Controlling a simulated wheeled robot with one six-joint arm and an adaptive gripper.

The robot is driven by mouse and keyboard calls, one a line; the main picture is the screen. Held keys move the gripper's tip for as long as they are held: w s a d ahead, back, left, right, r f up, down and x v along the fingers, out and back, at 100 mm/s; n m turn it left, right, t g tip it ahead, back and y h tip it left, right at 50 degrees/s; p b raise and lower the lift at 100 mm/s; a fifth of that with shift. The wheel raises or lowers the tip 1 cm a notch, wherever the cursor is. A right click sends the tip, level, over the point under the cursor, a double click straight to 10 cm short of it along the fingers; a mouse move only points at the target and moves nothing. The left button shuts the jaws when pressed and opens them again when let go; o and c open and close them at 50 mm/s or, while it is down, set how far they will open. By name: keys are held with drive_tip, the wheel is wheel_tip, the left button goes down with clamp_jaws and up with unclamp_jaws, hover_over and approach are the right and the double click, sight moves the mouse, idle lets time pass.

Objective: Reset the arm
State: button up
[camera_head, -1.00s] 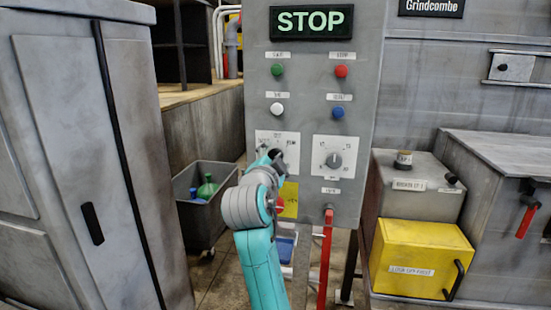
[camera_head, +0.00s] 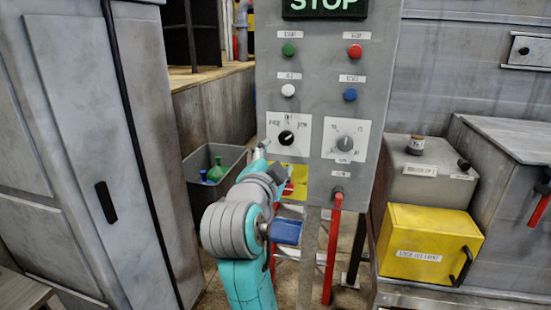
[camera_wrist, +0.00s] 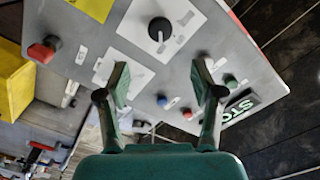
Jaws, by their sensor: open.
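My gripper (camera_wrist: 160,82) is open in the wrist view, its two fingers apart with nothing between them. In the head view my gripper (camera_head: 264,148) is seen small at the end of my teal arm, in front of the lower left of the grey control panel (camera_head: 322,100). The panel's black selector knob (camera_head: 286,137) is just right of the gripper and clear of it in this view. A grey dial (camera_head: 345,143) is beside the knob. The wrist view also shows a black knob on a white plate (camera_wrist: 159,29), beyond the fingertips.
Above the dials are green (camera_head: 289,49), red (camera_head: 355,51), white (camera_head: 288,90) and blue (camera_head: 350,95) buttons. A red lever (camera_head: 332,250) hangs below the panel. A grey cabinet (camera_head: 85,140) is left, a grey bin (camera_head: 200,200) behind my arm, a yellow box (camera_head: 428,244) right.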

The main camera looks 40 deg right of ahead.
idle(0.3)
drive_tip(key=s+a+f+n+t+y, duration=0.2)
drive_tip(key=a+f+n+y, duration=0.15)
drive_tip(key=f, duration=0.55)
drive_tip(key=s+a+f+n+t+y, duration=0.1)
drive_tip(key=s+a+f+n+y, duration=0.1)
drive_tip(key=f+n, duration=0.45)
drive_tip(key=s+a+f+n+t+y, duration=0.2)
drive_tip(key=a+f+n, duration=0.1)
drive_tip(key=f, duration=0.8)
drive_tip(key=s+a+f+n+y, duration=0.4)
drive_tip(key=s+a+f+n, duration=0.1)
drive_tip(key=s+f, duration=0.6)
drive_tip(key=s+a+n+g+y, duration=0.1)
drive_tip(key=s+a+n+y, duration=0.1)
drive_tip(key=s, duration=2.2)
drive_tip(key=shift+s+a+r+n+y, duration=0.2)
drive_tip(key=shift+s+a+n+y, duration=0.15)
drive_tip(key=shift+a, duration=0.2)
